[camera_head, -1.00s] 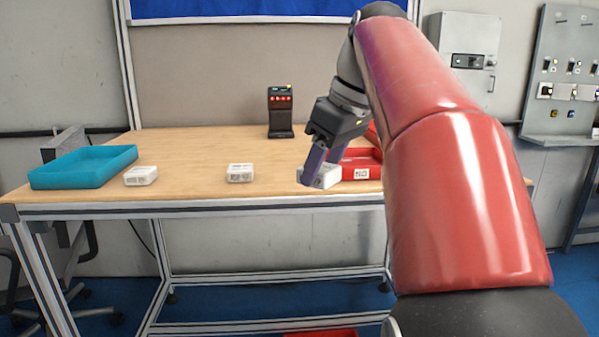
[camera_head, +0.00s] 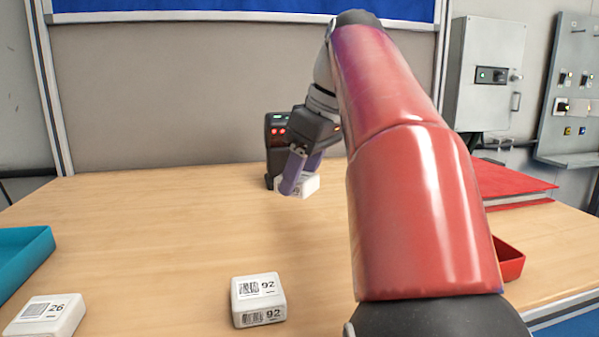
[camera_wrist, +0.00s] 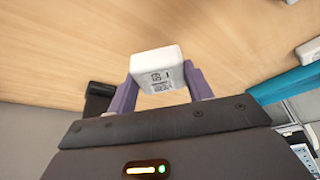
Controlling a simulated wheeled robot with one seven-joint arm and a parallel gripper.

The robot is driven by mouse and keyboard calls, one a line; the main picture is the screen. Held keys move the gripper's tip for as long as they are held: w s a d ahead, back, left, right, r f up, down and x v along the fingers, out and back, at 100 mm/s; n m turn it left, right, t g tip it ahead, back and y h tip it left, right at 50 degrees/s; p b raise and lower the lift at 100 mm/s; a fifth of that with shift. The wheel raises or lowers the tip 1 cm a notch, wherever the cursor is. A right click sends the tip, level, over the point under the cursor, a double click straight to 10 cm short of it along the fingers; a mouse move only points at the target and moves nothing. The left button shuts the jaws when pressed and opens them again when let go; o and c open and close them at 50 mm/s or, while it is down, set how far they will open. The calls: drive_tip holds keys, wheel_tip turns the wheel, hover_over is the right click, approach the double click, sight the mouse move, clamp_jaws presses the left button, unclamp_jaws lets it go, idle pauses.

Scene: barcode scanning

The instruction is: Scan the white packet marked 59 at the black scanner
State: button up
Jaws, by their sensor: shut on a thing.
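My gripper (camera_head: 303,172) is shut on a white packet (camera_head: 311,184) just in front of the black scanner (camera_head: 276,135). The gripper hides part of the packet and of the scanner, whose red lights show at its top left. In the wrist view the packet (camera_wrist: 157,70) sits between the two purple fingers of my gripper (camera_wrist: 160,90). A printed label shows on its near face, but its number is too small to read. I cannot tell whether the packet touches the table or the scanner.
A white packet marked 92 (camera_head: 259,300) and one marked 26 (camera_head: 45,316) lie on the wooden table (camera_head: 160,220). A teal tray (camera_head: 22,258) is at the left edge. A red tray (camera_head: 508,262) is partly hidden behind my arm. A flat red thing (camera_head: 510,184) lies at the back right.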

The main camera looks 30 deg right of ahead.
drive_tip(key=shift+w+f, duration=0.1)
drive_tip(key=shift+w, duration=0.25)
drive_tip(key=b, duration=0.2)
hover_over(283, 214)
drive_tip(key=s+d, duration=0.1)
drive_tip(key=s, duration=0.1)
drive_tip(key=shift+d+f, duration=0.2)
drive_tip(key=shift+f, duration=2.2)
